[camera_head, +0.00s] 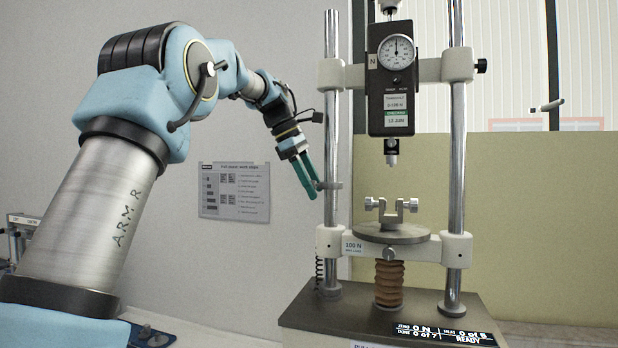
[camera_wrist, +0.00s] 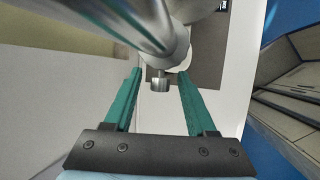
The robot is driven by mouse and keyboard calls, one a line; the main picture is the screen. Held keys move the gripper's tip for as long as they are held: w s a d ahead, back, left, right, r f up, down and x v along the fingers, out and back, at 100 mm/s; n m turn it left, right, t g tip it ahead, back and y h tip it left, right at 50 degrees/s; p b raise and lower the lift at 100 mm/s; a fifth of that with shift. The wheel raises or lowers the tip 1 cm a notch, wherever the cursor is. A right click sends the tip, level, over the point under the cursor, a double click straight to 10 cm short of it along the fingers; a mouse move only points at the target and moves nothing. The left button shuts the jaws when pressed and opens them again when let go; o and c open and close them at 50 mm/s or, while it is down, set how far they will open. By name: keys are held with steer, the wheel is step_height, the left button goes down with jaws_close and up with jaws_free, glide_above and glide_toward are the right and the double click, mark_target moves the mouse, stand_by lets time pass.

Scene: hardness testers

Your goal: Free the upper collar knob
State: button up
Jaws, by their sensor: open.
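My gripper (camera_head: 314,188) is beside the left column of the test stand in the head view, with its green fingers angled down to the right. A small grey collar (camera_head: 331,185) is clamped on that column at fingertip height. In the wrist view, a short metal knob (camera_wrist: 161,83) sticks out from the collar on the shiny column (camera_wrist: 140,32). The knob lies between the open fingers (camera_wrist: 160,76), near their tips, with a gap on both sides. In the head view the fingers hide most of the knob.
The force gauge (camera_head: 394,85) hangs on the upper crosshead, which has a black knob (camera_head: 481,66) at its right end. A round table with a metal fixture (camera_head: 391,207) stands between the columns. A coiled spring (camera_head: 319,272) hangs below. A chart (camera_head: 234,191) is on the wall.

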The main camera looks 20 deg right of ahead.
steer(key=v, duration=1)
steer(key=shift+a+r, duration=0.15)
steer(key=shift+r, duration=0.1)
